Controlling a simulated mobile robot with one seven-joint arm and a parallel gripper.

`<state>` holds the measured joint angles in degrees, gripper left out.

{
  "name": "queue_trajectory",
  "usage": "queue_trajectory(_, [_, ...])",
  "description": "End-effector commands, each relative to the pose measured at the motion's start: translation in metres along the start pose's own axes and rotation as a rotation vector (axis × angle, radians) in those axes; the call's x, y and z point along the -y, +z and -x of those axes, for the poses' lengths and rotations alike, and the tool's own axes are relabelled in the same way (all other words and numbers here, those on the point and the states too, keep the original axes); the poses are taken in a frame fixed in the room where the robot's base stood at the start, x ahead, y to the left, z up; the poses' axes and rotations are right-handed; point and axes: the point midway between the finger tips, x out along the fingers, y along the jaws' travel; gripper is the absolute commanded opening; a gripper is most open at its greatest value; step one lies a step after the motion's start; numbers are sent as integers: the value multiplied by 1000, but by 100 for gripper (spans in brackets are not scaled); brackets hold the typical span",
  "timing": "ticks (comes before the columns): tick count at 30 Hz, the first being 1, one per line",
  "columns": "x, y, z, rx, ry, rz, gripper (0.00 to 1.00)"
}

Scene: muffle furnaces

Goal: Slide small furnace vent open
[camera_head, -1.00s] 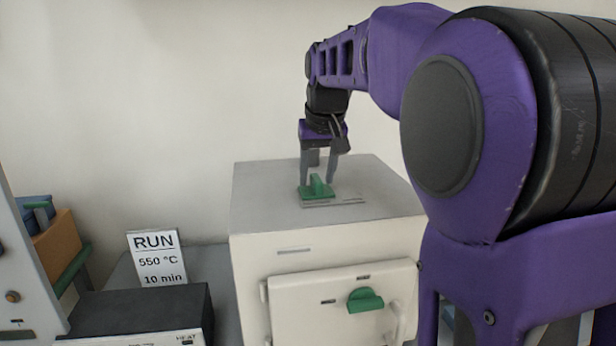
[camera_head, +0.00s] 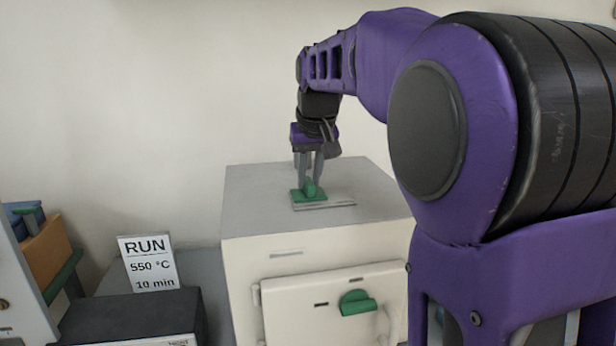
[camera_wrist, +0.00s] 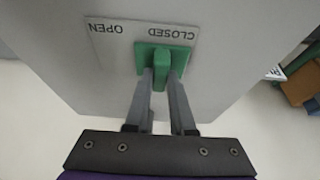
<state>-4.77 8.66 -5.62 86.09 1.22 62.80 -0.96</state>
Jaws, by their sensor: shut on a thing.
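The small furnace (camera_head: 300,250) is a pale box with a grey top. Its vent slider (camera_head: 311,189) is a green plate with an upright green tab, set on the furnace top. In the wrist view the green slider (camera_wrist: 162,68) sits at the CLOSED end of a label plate (camera_wrist: 110,40), and the OPEN end is bare. My gripper (camera_head: 311,184) points down over the slider. In the wrist view its two fingers (camera_wrist: 162,80) are shut on the green tab, one on each side.
The furnace door has a green knob (camera_head: 357,302) on its front. A sign (camera_head: 149,263) reading RUN 550 °C 10 min stands to the left, behind a dark-topped box (camera_head: 130,315). The furnace top around the slider is clear.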

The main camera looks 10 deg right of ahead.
Motion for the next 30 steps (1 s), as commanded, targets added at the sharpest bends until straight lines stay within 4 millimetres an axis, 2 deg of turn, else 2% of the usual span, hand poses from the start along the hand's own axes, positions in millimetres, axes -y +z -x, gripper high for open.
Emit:
queue_trajectory(27, [0, 0, 1, -1, 0, 0, 0])
queue_trajectory(30, [-7, -1, 2, -1, 1, -3, 0])
